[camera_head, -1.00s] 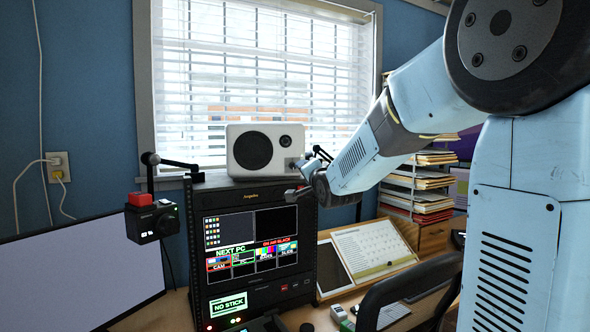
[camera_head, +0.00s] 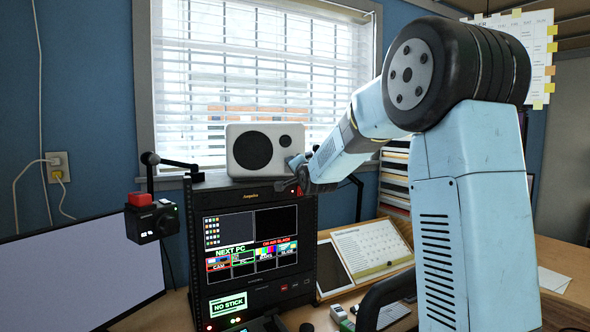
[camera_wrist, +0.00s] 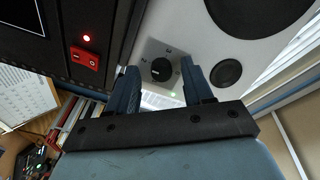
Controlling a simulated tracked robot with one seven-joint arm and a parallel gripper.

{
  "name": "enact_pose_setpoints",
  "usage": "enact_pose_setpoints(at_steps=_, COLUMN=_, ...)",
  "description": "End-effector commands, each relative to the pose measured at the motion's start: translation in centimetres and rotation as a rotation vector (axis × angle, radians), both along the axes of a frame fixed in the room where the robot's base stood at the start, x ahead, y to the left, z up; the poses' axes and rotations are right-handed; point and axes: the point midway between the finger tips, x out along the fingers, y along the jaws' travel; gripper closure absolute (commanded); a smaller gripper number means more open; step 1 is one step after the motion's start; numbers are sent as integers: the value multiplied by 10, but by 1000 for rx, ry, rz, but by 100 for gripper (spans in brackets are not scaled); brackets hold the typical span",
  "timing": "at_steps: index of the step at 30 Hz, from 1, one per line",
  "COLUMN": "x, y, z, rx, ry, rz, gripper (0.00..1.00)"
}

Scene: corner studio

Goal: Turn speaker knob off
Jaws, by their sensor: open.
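The white speaker (camera_head: 265,149) stands on top of the black rack, in front of the window. In the wrist view its front panel (camera_wrist: 215,40) shows two dark round cones and a metal plate with a black knob (camera_wrist: 161,69). A small green light glows on the plate near the knob. My gripper (camera_wrist: 158,75) is open, one finger on each side of the knob. I cannot tell whether either finger touches it. In the head view my gripper (camera_head: 297,165) is at the speaker's lower right corner and hides the knob.
Below the speaker is the black rack (camera_head: 308,215) with a lit screen (camera_head: 250,241).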

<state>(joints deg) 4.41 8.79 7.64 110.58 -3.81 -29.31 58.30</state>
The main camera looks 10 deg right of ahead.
Motion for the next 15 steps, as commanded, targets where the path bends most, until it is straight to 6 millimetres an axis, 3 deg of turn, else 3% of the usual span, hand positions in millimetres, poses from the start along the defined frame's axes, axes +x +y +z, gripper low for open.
enact_pose_setpoints(at_steps=6, x=0, y=0, z=0, rx=0, ry=0, rz=0, gripper=49)
enact_pose_setpoints(at_steps=15, x=0, y=0, z=0, rx=0, ry=0, rz=0, gripper=77)
